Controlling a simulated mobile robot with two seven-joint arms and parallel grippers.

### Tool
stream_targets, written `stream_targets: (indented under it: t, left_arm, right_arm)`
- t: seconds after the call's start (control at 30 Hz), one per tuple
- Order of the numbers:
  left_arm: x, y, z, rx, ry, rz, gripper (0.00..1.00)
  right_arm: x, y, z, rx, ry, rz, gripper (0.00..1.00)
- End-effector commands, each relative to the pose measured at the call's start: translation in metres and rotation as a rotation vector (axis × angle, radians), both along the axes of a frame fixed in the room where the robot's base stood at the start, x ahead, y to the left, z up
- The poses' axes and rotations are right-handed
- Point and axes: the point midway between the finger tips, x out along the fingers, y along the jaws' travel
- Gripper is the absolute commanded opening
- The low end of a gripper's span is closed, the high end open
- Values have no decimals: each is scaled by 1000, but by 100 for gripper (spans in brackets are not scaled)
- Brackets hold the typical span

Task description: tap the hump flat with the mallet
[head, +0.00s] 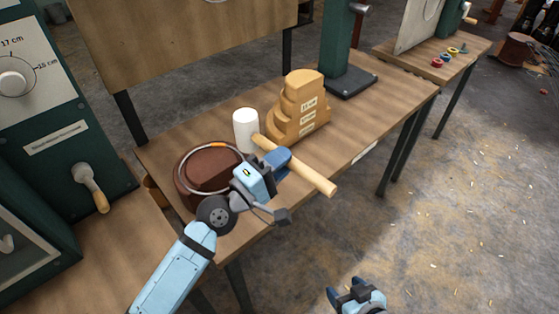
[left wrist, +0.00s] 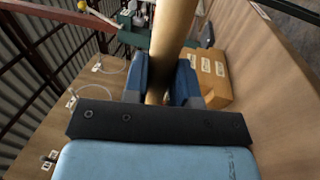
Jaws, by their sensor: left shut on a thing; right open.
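The mallet has a white head (head: 247,130) and a pale wooden handle (head: 310,177). My left gripper (head: 276,160) is shut on the handle, with the head beyond it on the left, above the bench. In the left wrist view the handle (left wrist: 172,35) runs up between the blue fingers (left wrist: 162,82). A thin metal ring (head: 182,167) lies around the top of a round brown block (head: 208,172). A short orange stretch (head: 219,144) shows on its far side; I cannot tell its height. My right gripper (head: 350,291) is open and empty at the bottom, over the floor.
A stepped wooden block (head: 300,105) with size labels stands behind the mallet; it also shows in the left wrist view (left wrist: 210,78). A green post on a dark base (head: 350,82) stands further back. The bench top (head: 375,110) is clear at its right end. A green machine (head: 70,120) stands left.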

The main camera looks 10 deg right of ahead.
Motion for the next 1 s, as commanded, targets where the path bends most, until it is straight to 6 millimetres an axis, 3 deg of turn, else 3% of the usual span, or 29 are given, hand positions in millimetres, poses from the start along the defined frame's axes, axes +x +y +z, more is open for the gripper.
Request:
stream_targets:
  t: [0.33, 0.73, 0.8, 1.0]
  left_arm:
    - [0, 0, -2, 1, -1, 0, 0]
    - [0, 0, -81, 1, -2, 0, 0]
    - [0, 0, -70, 0, -3, 0, 0]
    - [0, 0, -62, 0, -1, 0, 0]
  right_arm:
    - [0, 0, -2, 0, 0, 0, 65]
    - [4, 5, -38, -19, -65, 27, 65]
    - [4, 5, -25, -18, -69, 29, 65]
    - [4, 5, -19, -18, -66, 27, 65]
